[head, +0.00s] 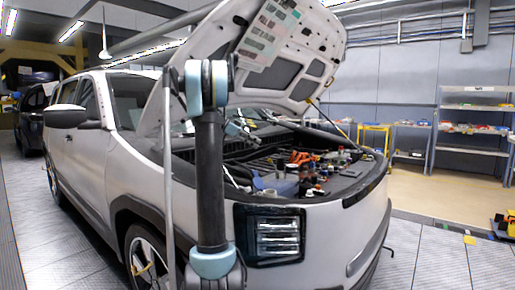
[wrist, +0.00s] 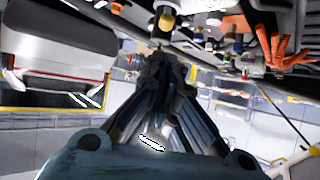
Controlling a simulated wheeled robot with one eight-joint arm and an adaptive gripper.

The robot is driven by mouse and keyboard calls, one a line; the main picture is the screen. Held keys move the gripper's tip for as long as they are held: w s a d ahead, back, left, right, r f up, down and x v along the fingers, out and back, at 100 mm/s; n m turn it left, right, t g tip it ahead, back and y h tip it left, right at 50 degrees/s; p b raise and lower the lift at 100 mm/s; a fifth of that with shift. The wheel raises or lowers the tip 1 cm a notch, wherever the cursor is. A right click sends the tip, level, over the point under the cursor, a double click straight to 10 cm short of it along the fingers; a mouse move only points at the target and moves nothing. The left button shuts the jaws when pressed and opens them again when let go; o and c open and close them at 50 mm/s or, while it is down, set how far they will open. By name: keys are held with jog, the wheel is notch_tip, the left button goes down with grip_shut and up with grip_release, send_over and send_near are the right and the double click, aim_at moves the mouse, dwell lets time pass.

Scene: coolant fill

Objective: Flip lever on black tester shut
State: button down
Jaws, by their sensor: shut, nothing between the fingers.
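In the wrist view my gripper (wrist: 165,62) points up the picture with its dark fingers together and nothing held between them.
The silver car (head: 95,165) stands with its hood (head: 290,50) raised over the bay. Orange cables (wrist: 285,52) lie right of my gripper in the wrist view. A large pale grey object (wrist: 55,40) is at left. Shelves (head: 475,125) stand behind; floor at right is mostly clear.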

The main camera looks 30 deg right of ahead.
send_over(272, 163)
jog(key=w, duration=0.1)
jog(key=f, duration=0.2)
jog(key=a+f, duration=0.1)
jog(key=f, duration=0.1)
jog(key=shift+f, duration=0.15)
jog(key=shift+d, duration=0.15)
